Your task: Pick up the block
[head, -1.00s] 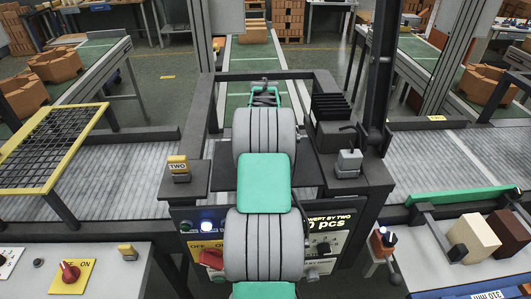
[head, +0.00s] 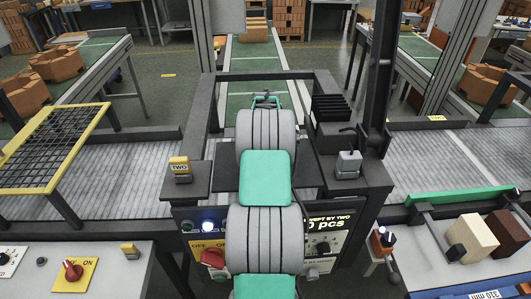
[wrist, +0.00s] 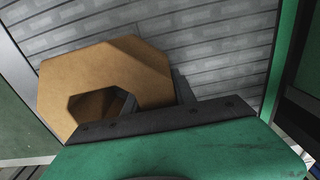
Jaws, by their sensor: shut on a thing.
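The block (wrist: 75,83) is a tan-brown, many-sided piece with an angular hole through it, seen in the wrist view. My gripper (wrist: 156,92) is shut on the block's wall near the hole, one dark finger at the hole and the other at the outer side. The finger tips are partly hidden by the block and by my green gripper body. In the head view my arm covers most of my gripper, and the block in it cannot be seen.
Below the block is a grey slatted surface (wrist: 215,55). A dark frame (head: 207,110) surrounds my arm, with a yellow box marked TWO (head: 180,168) on the left and black fins (head: 331,107) on the right. A yellow-rimmed mesh (head: 50,145) stands at left.

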